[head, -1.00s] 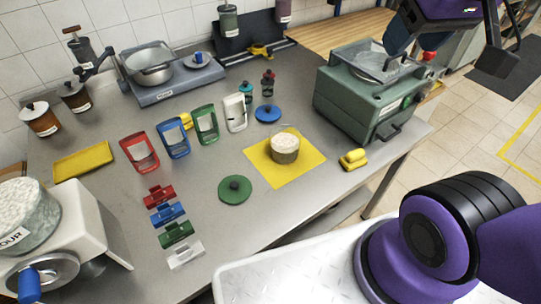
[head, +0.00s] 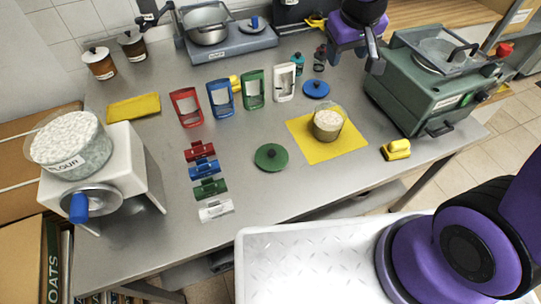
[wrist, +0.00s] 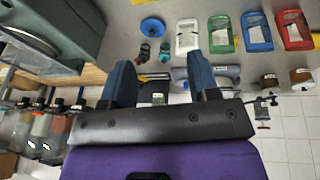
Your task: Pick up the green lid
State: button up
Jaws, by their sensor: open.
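The green lid (head: 271,157) is a flat round disc with a dark knob. It lies on the grey metal table (head: 250,205) in the head view, left of the yellow mat (head: 345,151). It does not show in the wrist view. My gripper (head: 374,62) is up at the back right of the table, well away from the green lid and apart from it. The wrist view shows its two blue fingers (wrist: 161,78) spread apart with nothing between them.
A glass jar of white contents (head: 327,124) stands on the mat.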

jog(key=w+a+f+n+g, duration=0.1)
jog(key=w+a+f+n, duration=0.1)
jog(key=a+f, duration=0.75)
jog(key=n+g+y, duration=0.1)
send_near(272, 152)
jog(key=shift+w+a+f, duration=0.1)
jog(key=shift+w+f, duration=0.15)
jog(key=shift+f, duration=1.3)
jog(key=shift+w+d+f, duration=0.1)
jog(key=shift+w+f, duration=0.1)
jog(key=shift+f, duration=1.3)
jog(key=shift+w+a+f, duration=0.1)
jog(key=shift+w+f, duration=0.15)
jog(key=shift+f, duration=1.3)
jog(key=c, duration=1)
